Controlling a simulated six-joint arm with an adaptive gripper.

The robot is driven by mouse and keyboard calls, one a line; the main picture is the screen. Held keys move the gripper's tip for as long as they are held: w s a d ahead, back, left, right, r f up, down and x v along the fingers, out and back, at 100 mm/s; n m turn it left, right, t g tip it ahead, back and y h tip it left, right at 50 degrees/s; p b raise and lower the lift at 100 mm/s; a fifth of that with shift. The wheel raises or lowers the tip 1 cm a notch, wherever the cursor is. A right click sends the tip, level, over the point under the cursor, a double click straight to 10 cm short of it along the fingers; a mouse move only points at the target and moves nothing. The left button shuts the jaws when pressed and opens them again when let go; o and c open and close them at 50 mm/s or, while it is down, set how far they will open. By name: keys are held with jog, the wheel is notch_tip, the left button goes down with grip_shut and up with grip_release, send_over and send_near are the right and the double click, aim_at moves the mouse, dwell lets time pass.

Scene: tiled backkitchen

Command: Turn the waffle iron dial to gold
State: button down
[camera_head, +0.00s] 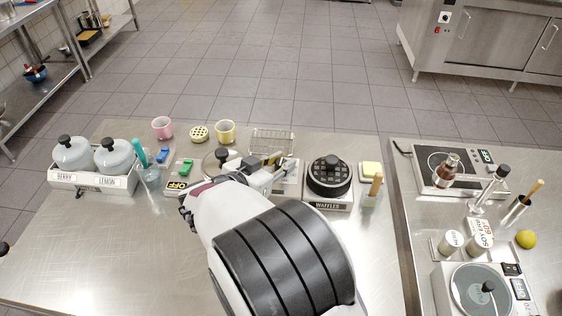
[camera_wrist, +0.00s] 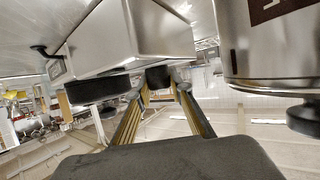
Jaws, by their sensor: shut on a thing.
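In the wrist view, which looks upside down, my gripper's brassy fingers (camera_wrist: 160,92) close on a dark round knob (camera_wrist: 158,77) beside a steel box (camera_wrist: 140,35). The knob appears to be the dial. Its markings and setting, including gold, cannot be read.
The table's front left is clear.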

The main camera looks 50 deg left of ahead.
jog(key=shift+r+m+h, duration=0.15)
jog(key=shift+m+h, duration=1.35)
jog(key=shift+h, duration=0.3)
jog(key=c, duration=1.8)
grip_release()
jog(key=shift+s, duration=0.1)
jog(key=shift+v, duration=5.85)
jog(key=shift+s, duration=0.1)
